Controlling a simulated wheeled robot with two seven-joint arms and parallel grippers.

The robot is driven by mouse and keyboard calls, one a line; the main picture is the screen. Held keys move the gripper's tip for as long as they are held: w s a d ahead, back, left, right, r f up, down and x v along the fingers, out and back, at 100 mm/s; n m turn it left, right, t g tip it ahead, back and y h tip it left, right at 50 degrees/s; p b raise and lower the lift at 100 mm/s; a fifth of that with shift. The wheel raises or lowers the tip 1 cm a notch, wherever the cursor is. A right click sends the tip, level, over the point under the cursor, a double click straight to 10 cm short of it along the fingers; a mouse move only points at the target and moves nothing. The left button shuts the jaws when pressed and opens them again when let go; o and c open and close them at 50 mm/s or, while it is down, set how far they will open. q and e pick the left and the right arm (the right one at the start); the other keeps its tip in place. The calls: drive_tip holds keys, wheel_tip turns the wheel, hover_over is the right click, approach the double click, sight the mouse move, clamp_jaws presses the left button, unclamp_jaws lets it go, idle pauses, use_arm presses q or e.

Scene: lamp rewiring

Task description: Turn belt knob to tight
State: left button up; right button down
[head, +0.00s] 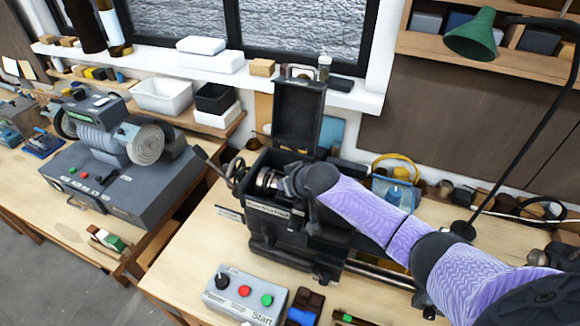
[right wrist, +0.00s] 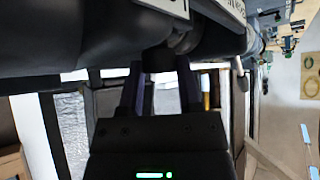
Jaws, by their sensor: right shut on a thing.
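A dark lathe-like machine (head: 290,238) stands on the wooden bench in the head view, its lid (head: 300,115) raised. My right arm comes in from the right, and my right gripper (head: 292,184) is at the machine's open top. In the right wrist view the two fingers of my right gripper (right wrist: 159,82) are closed on a short dark round knob (right wrist: 158,60) under the machine's dark body. I take this to be the belt knob; its markings and setting are hidden. My left gripper is not in view.
A control box (head: 245,294) with a black knob, red and green buttons and "Start" lettering sits in front of the machine. A handwheel (head: 236,172) is at its left. A grinder (head: 110,135) stands on the left bench. A green lamp (head: 473,36) hangs at upper right.

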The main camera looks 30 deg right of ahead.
drive_tip(key=m+h, duration=0.1)
drive_tip(key=m+h+p, duration=0.1)
drive_tip(key=shift+a+r+m, duration=0.15)
drive_tip(key=shift+a+m, duration=0.05)
drive_tip(key=shift+m, duration=0.1)
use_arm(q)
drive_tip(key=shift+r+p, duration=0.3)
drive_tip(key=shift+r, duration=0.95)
use_arm(e)
drive_tip(key=shift+m+g+h, duration=0.4)
drive_tip(key=shift+m+h, duration=0.7)
drive_tip(key=shift+m, duration=0.3)
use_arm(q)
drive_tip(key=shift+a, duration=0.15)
use_arm(e)
drive_tip(key=shift+c, duration=1.5)
unclamp_jaws()
drive_tip(key=shift+w+a, duration=0.1)
